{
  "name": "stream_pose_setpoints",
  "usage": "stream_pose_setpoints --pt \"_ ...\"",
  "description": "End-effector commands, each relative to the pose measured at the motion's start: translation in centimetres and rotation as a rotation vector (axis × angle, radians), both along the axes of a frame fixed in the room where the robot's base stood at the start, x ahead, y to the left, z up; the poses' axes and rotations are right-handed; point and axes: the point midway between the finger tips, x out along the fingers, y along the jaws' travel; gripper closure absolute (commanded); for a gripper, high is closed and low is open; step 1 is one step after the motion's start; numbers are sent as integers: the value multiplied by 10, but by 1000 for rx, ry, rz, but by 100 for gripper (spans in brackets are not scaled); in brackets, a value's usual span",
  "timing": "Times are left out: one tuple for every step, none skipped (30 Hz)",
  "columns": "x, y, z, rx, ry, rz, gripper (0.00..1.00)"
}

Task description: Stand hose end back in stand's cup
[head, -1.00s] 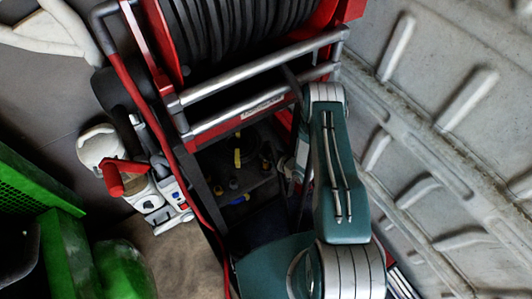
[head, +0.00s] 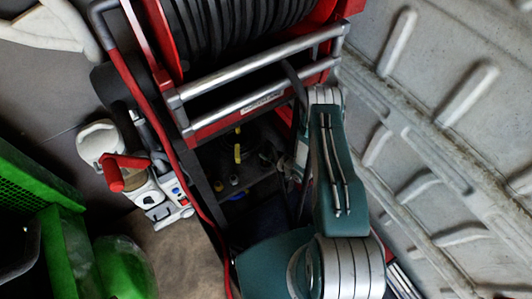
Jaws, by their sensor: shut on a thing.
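My teal arm reaches up from the bottom right and folds down behind its own link. My gripper (head: 272,160) is a small dark shape in shadow beside that link, partly hidden. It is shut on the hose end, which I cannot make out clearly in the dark. A dark hose (head: 294,80) comes down from the reel and passes behind my arm. The stand's cup cannot be picked out with certainty. A yellow upright piece (head: 237,150) and small yellow and blue fittings (head: 234,181) show in the shaded space below the reel, left of my gripper.
A red-framed reel (head: 230,35) with wound black hose and metal bars fills the top. A white tool with a red handle (head: 150,185) is at the left. A ribbed grey wall (head: 440,130) closes off the right.

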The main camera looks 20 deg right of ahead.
Motion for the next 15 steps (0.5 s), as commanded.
stream_pose_setpoints --pt "0 0 0 0 -1 0 100" --pt "0 0 0 0 -1 0 100" --pt "0 0 0 0 -1 0 100" --pt "0 0 0 0 -1 0 56" --pt "0 0 0 0 -1 0 43" --pt "0 0 0 1 -1 0 29" --pt "0 0 0 1 -1 0 29" --pt "0 0 0 1 -1 0 29" --pt "0 0 0 1 -1 0 29" --pt "0 0 0 1 -1 0 29" --pt "0 0 0 0 0 0 29" --pt "0 0 0 0 0 0 29" --pt "0 0 0 0 0 0 29" --pt "0 0 0 0 0 0 29" --pt "0 0 0 0 0 0 29"
